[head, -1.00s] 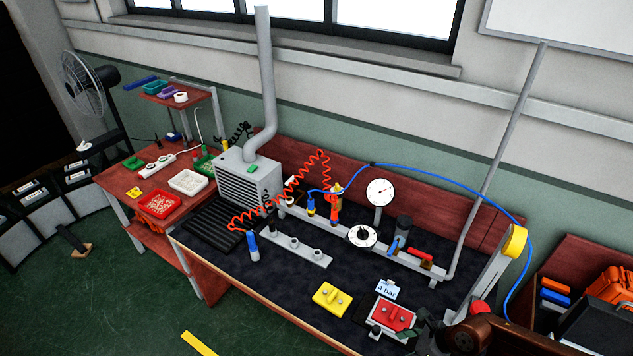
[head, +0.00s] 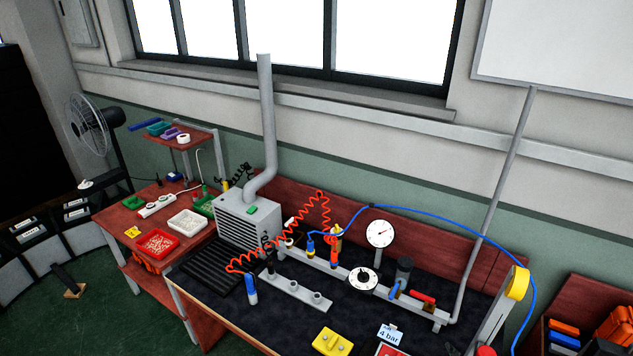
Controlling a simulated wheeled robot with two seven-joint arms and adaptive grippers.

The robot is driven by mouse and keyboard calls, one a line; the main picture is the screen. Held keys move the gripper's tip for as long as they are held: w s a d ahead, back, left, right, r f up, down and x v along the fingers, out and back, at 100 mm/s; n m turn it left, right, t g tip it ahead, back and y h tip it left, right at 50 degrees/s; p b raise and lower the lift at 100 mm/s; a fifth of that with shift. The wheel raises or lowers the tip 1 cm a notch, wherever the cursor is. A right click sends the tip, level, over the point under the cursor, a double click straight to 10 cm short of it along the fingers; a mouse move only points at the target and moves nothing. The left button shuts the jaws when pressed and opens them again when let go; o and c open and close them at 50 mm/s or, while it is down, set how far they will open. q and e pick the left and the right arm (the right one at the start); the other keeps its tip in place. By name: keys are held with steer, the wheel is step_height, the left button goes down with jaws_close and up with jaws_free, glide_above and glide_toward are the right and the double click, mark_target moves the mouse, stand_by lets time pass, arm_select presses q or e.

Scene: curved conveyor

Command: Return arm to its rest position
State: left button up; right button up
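Neither of my grippers shows clearly in the head view. A small dark shape at the bottom edge, right of the red plate, is too cut off to identify. The workbench (head: 215,303) with the dark top fills the lower middle. On it are a yellow block (head: 332,342), a "4 bar" card (head: 390,335) and a red plate (head: 388,350) cut by the bottom edge. A pressure gauge (head: 380,233) and a round dial (head: 363,279) stand on a grey rail.
A grey box with a vent pipe (head: 266,120) stands at the bench's left. A red coiled hose (head: 322,205) and a blue hose (head: 440,217) arch over the bench. A side table holds a red tray (head: 157,244) and a white tray (head: 188,222). A fan (head: 88,125) stands at left.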

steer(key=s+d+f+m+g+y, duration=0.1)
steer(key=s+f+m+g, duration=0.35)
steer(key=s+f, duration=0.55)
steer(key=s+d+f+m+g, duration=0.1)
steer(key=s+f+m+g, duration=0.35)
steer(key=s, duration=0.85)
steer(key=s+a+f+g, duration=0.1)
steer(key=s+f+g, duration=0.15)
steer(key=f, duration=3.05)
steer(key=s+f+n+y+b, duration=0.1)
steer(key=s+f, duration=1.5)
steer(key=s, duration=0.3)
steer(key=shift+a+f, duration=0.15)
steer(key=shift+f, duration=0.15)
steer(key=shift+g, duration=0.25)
